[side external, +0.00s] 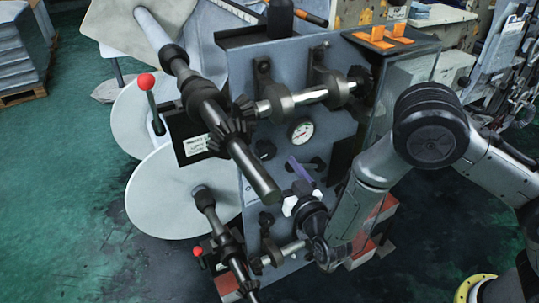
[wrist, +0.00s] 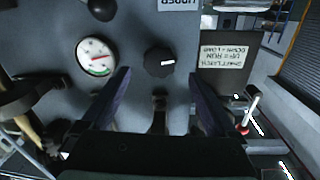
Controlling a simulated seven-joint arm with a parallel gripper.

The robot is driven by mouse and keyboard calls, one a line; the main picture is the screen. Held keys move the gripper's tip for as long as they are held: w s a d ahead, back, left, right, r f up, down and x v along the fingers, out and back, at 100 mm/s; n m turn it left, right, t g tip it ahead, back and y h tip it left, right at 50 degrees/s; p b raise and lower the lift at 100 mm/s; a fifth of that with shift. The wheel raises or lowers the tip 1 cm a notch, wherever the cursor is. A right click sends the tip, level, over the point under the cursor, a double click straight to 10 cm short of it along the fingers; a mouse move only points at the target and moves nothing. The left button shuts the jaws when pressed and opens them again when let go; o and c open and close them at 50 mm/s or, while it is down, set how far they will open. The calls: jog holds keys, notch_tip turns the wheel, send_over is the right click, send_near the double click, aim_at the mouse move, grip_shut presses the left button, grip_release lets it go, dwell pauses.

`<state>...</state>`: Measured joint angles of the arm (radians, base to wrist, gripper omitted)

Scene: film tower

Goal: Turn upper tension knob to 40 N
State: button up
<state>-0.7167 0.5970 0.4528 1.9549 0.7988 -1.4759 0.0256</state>
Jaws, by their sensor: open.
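The upper tension knob (wrist: 159,62) is a round black knob with a white mark, on the grey machine panel. In the wrist view its mark points right. The knob also shows in the side view (side external: 265,149), left of the gauge. My gripper (wrist: 159,77) is open and empty. Its two fingers stand on either side of the knob in the picture, with clear space between; I cannot tell how far short of the panel they are. In the side view my gripper (side external: 301,171) is below the gauge. The white round gauge (wrist: 97,57) has a red needle; its numbers are too small to read.
A latch placard (wrist: 222,75) is right of the knob in the wrist view. Thick dark rollers (side external: 240,150) jut out before the panel in the side view. A red-balled lever (side external: 147,82) and white discs (side external: 165,192) stand at the left.

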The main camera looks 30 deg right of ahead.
aim_at(268, 154)
jog(key=shift+w+d, duration=0.2)
jog(key=shift+w, duration=2.4)
jog(key=c, duration=1.4)
jog(key=shift+o, duration=0.2)
